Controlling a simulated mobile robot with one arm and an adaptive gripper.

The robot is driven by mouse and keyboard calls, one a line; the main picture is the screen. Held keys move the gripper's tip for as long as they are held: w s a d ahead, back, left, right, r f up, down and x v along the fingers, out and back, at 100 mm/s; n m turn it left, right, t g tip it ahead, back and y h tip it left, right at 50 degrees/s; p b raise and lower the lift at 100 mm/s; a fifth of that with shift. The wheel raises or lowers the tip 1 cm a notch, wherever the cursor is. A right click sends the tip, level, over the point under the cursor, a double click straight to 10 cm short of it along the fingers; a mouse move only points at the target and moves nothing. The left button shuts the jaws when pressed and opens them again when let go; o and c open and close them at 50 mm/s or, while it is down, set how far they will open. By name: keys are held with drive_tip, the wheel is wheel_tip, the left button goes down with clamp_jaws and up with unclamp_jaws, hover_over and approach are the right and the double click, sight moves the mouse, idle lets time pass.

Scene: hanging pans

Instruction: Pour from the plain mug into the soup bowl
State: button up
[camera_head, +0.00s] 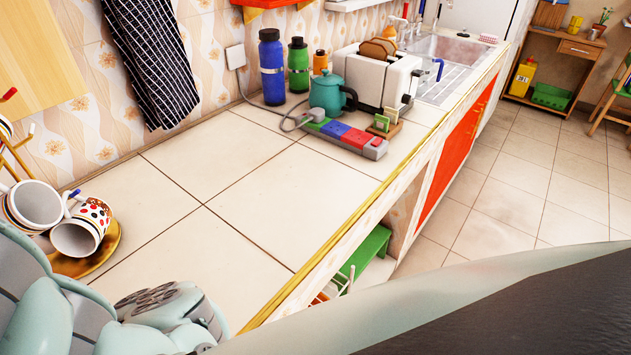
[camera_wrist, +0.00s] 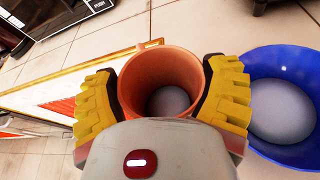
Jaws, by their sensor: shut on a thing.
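In the wrist view, the yellow fingers of my gripper (camera_wrist: 164,72) are shut on an orange-brown plain mug (camera_wrist: 133,92), one finger on each side. I look into its open mouth; a grey round surface shows inside, and I cannot tell whether it is contents or the mug's bottom. A blue bowl (camera_wrist: 304,72), likely the soup bowl, is right of the mug, beside the right finger. It is cut off by the frame's edge, and a grey round surface shows inside it. The head view shows neither the held mug, nor this bowl, nor my fingers.
In the head view, a polka-dot mug (camera_head: 75,236) and a striped mug (camera_head: 37,203) are at the left edge. A teal kettle (camera_head: 326,94), a toaster (camera_head: 371,77) and bottles (camera_head: 271,70) stand at the back. The middle of the counter (camera_head: 200,180) is clear.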

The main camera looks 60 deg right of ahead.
drive_tip(key=w+d+r+m+g+y+p, duration=0.1)
drive_tip(key=w+r+m+g+y+p, duration=0.1)
drive_tip(key=w+m, duration=0.5)
drive_tip(key=shift+w+d+r+m+g+y+p, duration=0.15)
drive_tip(key=shift+d+m+g+y+p, duration=0.15)
drive_tip(key=shift+m+g+y+p, duration=0.6)
drive_tip(key=shift+f+m+t+p, duration=0.3)
drive_tip(key=shift+m+p, duration=0.1)
drive_tip(key=shift+m, duration=0.1)
drive_tip(key=shift+w+d+r+m+y, duration=0.15)
drive_tip(key=shift+w+m+y, duration=0.15)
drive_tip(key=shift+w+m, duration=0.6)
idle(0.6)
drive_tip(key=shift+w+m, duration=0.25)
drive_tip(key=shift+m, duration=0.25)
